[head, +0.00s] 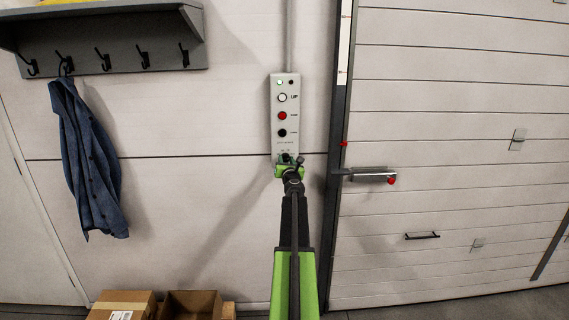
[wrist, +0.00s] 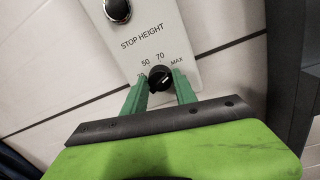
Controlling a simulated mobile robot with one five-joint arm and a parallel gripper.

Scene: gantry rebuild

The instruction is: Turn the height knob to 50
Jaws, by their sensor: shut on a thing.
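The height knob (wrist: 160,79) is a round black dial under the words "STOP HEIGHT" in the wrist view. Labels 50, 70 and MAX run around its upper side; a further label at its left is partly hidden by a finger. A short light mark on the knob slants toward the upper right, roughly toward MAX; its exact reading is too small to tell. My gripper (wrist: 160,89) has its green fingers on either side of the knob, shut on it. In the head view my gripper (head: 289,168) covers the bottom of the grey control panel (head: 274,118).
Above the knob are a black button (head: 282,133), a red button (head: 282,116) and a white button (head: 282,98). A sectional door (head: 450,110) with a latch handle (head: 370,175) stands right.

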